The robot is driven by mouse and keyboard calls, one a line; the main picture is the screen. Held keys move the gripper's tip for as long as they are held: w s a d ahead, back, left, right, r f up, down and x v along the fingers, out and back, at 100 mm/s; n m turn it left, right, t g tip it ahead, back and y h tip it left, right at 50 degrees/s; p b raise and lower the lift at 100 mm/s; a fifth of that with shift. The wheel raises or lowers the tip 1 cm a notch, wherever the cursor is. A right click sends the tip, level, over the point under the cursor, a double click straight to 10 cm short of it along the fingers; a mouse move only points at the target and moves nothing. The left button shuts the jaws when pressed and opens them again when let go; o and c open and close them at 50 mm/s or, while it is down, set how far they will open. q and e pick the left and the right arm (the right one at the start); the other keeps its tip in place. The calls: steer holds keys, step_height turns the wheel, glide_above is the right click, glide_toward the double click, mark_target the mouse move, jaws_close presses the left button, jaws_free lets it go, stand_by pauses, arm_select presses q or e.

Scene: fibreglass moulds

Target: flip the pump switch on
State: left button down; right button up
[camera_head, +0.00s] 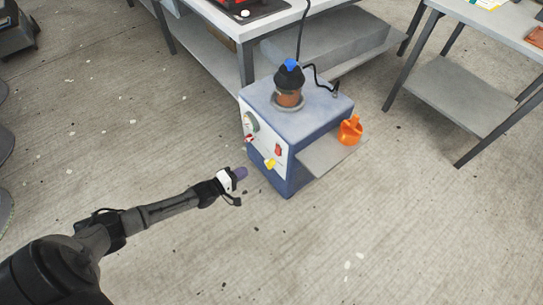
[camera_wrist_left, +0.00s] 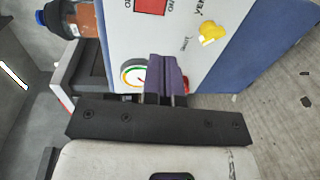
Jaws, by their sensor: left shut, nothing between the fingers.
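The pump is a blue box (camera_head: 315,120) with a white front panel on the floor. Its red rocker switch (camera_head: 278,150) is on that panel, above a yellow knob (camera_head: 270,163). In the left wrist view the switch (camera_wrist_left: 150,5) is cut by the top edge, with ON and OFF lettering beside it; which way it is set I cannot tell. The yellow knob (camera_wrist_left: 210,32) shows to its right. My left gripper (camera_head: 240,173) is shut and empty, in front of the panel and apart from the switch. Its purple fingers (camera_wrist_left: 167,75) cover part of the panel. My right gripper is out of view.
A round gauge (camera_head: 250,122) is on the panel's left. A jar with a black lid and blue top (camera_head: 289,84) stands on the box. An orange part (camera_head: 350,130) sits at the grey side shelf (camera_head: 325,157). Tables stand behind; the near floor is clear.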

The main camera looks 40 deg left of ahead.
arm_select(q)
steer(key=shift+d, duration=0.1)
steer(key=b, duration=0.7)
glide_toward(277, 154)
steer(key=a+x, duration=0.1)
steer(key=x, duration=0.4)
steer(key=shift+d+b+x, duration=0.15)
steer(key=shift+b+x, duration=0.05)
steer(key=shift+x, duration=0.5)
steer(key=shift+d+b+x, duration=0.15)
steer(key=shift+x, duration=0.55)
steer(key=shift+s, duration=0.1)
